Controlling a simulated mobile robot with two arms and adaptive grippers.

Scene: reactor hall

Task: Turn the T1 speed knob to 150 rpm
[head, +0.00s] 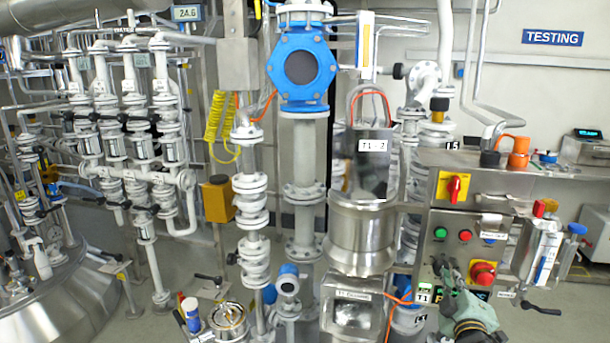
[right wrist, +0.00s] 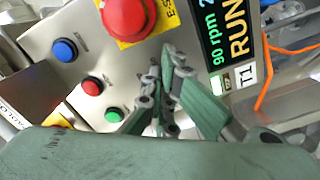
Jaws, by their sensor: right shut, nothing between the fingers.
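The steel control panel (head: 464,219) stands at the right in the head view. My right gripper (head: 447,270) is in front of its lower left part, with its fingers shut and empty. In the right wrist view the fingers (right wrist: 166,62) are together between the emergency stop and the display. The T1 display (right wrist: 226,45) reads "90 rpm" and "RUN"; part of its text is cut off. The T1 label (right wrist: 243,84) is beside it. My left gripper is not in view.
A red emergency stop (right wrist: 125,18) on yellow is close to the fingers. Blue (right wrist: 64,49), red (right wrist: 92,86) and green (right wrist: 113,114) buttons are beside it. A red rotary switch (head: 454,187) is higher on the panel. A steel vessel (head: 360,235) stands left of the panel.

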